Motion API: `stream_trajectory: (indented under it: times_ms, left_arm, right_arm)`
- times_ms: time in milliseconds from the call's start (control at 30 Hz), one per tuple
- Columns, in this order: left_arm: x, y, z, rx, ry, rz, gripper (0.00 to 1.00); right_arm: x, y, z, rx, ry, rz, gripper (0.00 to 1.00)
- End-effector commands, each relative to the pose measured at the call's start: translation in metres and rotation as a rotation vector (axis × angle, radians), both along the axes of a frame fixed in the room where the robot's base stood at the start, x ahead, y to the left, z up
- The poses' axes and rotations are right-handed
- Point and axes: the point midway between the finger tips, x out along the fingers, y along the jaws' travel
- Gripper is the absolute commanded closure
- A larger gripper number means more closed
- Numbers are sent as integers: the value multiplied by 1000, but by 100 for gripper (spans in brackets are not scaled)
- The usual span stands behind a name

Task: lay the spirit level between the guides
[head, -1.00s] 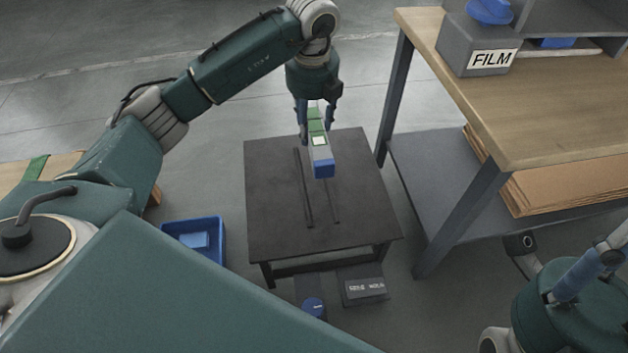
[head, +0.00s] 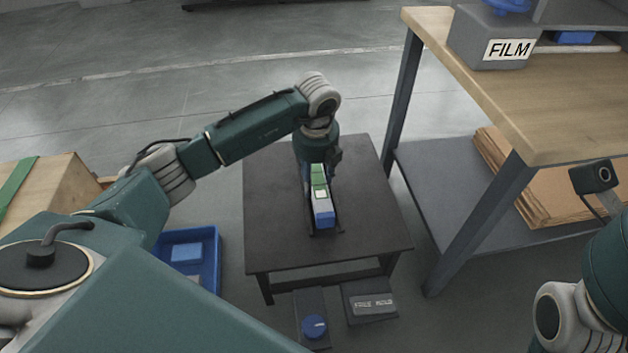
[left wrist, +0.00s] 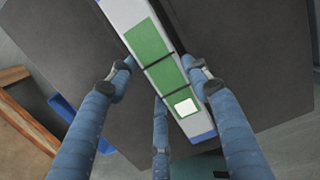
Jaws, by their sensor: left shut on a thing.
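The spirit level (head: 322,206) is a long bar with a green middle, pale sides and a blue end. My left gripper (head: 318,172) is shut on it, partly hidden by its own wrist. In the left wrist view the blue fingers (left wrist: 155,78) straddle the green part of the level (left wrist: 150,48). The level is low over the dark table (head: 275,225), lengthwise between the two thin dark guides, mostly hidden beside it. I cannot tell whether it touches the tabletop. My right gripper is out of view.
A workbench (head: 560,115) with a FILM box (head: 490,40) stands to the right. A blue bin (head: 212,262) is on the floor left of the table. A pedal-like box with a blue knob (head: 314,326) and a labelled dark box (head: 370,304) lie in front. The tabletop around the level is clear.

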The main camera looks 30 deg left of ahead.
Motion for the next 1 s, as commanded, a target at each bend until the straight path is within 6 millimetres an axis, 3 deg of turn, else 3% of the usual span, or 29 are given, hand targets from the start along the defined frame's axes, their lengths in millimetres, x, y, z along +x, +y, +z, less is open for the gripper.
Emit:
stream_trajectory:
  times_ms: [333, 367, 433, 767, 867, 1000]
  left_arm:
    - [1, 0, -2, 0, -1, 0, 89]
    - [0, 0, -2, -1, -1, 0, 45]
    - [0, 0, -2, -1, -1, 0, 33]
    - [0, 0, 1, 0, -1, 0, 33]
    - [0, 0, 12, -1, -2, 0, 33]
    - [-2, -2, 40, -1, -4, 0, 33]
  right_arm:
    - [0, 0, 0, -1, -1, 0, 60]
    - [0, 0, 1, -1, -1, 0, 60]
    - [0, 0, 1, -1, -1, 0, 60]
    - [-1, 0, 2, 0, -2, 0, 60]
    - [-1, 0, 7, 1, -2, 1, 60]
    - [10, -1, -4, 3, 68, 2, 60]
